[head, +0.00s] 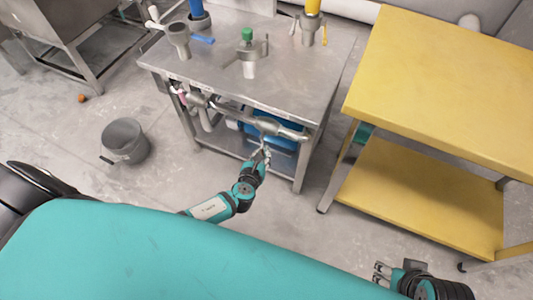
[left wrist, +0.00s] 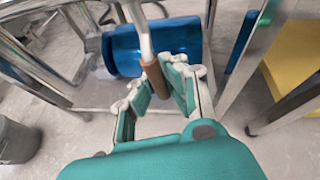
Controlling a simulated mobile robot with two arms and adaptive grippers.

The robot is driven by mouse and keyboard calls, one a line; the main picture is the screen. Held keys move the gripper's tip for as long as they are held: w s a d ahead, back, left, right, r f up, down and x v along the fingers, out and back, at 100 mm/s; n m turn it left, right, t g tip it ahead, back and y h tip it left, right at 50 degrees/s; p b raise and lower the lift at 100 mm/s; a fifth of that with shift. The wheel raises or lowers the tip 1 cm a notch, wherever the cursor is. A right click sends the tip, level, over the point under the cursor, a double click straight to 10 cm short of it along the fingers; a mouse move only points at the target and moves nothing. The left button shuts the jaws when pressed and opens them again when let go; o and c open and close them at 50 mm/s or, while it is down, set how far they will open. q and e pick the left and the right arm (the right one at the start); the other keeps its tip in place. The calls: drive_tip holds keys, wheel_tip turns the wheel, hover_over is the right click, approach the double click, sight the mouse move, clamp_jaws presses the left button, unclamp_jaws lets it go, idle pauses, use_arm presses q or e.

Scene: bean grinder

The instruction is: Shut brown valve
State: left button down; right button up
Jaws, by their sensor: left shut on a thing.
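The brown valve handle (left wrist: 155,78) hangs at the end of a pale metal lever in the left wrist view. My left gripper (left wrist: 155,90) has its fingers on both sides of the brown handle and is shut on it. In the head view my left gripper (head: 262,153) is at the front of the metal table, just below a horizontal pipe (head: 290,133). The handle is too small and covered to make out there. My right gripper (head: 380,271) is at the lower right, its fingers apart and empty, far from the valve.
The metal table (head: 305,75) carries several grinder parts, with pipes and a blue container (head: 262,118) beneath its top. A grey bucket (head: 124,140) stands on the floor at left. A yellow two-level table (head: 450,80) stands at right. The floor between the tables is clear.

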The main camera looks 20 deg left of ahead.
use_arm(q)
drive_tip(key=shift+a+m+y, duration=0.25)
drive_tip(key=shift+m+y, duration=0.05)
drive_tip(key=shift+m, duration=0.1)
drive_tip(key=shift+a, duration=0.1)
drive_tip(key=c, duration=1.3)
unclamp_jaws()
drive_tip(key=v, duration=1.2)
